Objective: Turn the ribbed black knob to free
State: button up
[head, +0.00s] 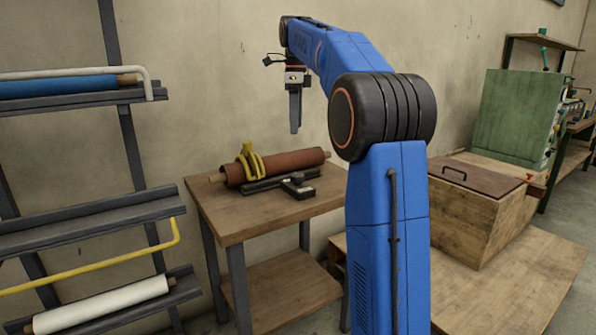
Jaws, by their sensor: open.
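A small black fitting (297,185) sits at the front of a dark cradle (262,183) on the wooden table. It has a small light spot on top. It may carry the ribbed black knob, but it is too small for me to make out ribs or a setting. A reddish-brown roll (295,161) lies in the cradle, with its wooden core ends sticking out. A yellow clamp-like piece (250,163) arches over the roll near its left end. My gripper (295,128) hangs pointing down, well above the roll and fitting, touching nothing. It is open and empty, seen nearly edge-on.
The wooden table (225,212) has bare room at its front. A rack (90,222) with rolls and a yellow bar stands at the left. A wooden box (470,215) and a green cabinet (518,118) stand at the right. The wall is close behind the table.

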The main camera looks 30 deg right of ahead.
jog(key=w+d+m, duration=0.1)
send_near(297, 174)
notch_tip(297, 174, down, 9)
jog(key=shift+r, duration=0.15)
dwell(0.5)
jog(key=c, duration=1)
jog(key=shift+c, duration=0.2)
